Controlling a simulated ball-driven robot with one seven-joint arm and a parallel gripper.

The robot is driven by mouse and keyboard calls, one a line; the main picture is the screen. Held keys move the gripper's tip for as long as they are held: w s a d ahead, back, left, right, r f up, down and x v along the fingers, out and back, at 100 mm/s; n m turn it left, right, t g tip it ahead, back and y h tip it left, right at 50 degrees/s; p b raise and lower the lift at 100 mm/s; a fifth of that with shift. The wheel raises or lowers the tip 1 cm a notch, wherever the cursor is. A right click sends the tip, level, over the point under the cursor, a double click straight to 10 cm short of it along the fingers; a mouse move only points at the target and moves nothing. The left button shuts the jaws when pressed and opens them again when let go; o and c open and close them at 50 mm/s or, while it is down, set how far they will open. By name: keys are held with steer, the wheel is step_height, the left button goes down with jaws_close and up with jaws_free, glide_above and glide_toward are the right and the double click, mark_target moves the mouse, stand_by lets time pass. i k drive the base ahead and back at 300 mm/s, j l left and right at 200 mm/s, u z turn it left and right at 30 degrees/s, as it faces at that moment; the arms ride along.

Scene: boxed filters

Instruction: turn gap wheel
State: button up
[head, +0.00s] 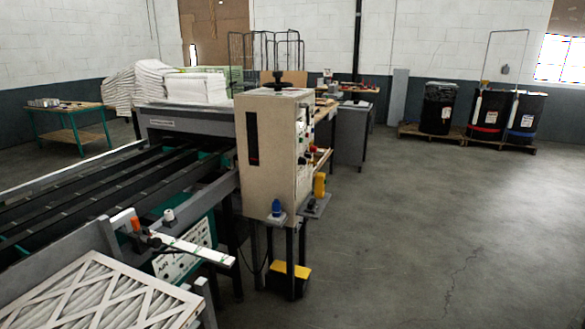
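A beige upright machine cabinet (272,150) stands at the centre, at the end of a conveyor. A black knob or handwheel (278,80) sits on its top; it may be the gap wheel, but it is too small to tell its form. The cabinet's right face carries several small controls and a yellow part (319,185). A dark vertical slot (252,138) shows on its front face. My gripper and arm are not in view.
A conveyor (90,187) with dark belts runs along the left, with a pleated filter (100,295) at the near left. A yellow-topped black box (290,278) is under the cabinet. Dark drums (437,108) stand on pallets at the back right. The concrete floor (430,220) on the right is clear.

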mark_target(277, 86)
steer(key=i, duration=0.65)
steer(key=i+j+z, duration=0.1)
steer(key=i, duration=0.55)
steer(key=i+j, duration=0.1)
steer(key=i, duration=0.55)
steer(key=l+z, duration=0.05)
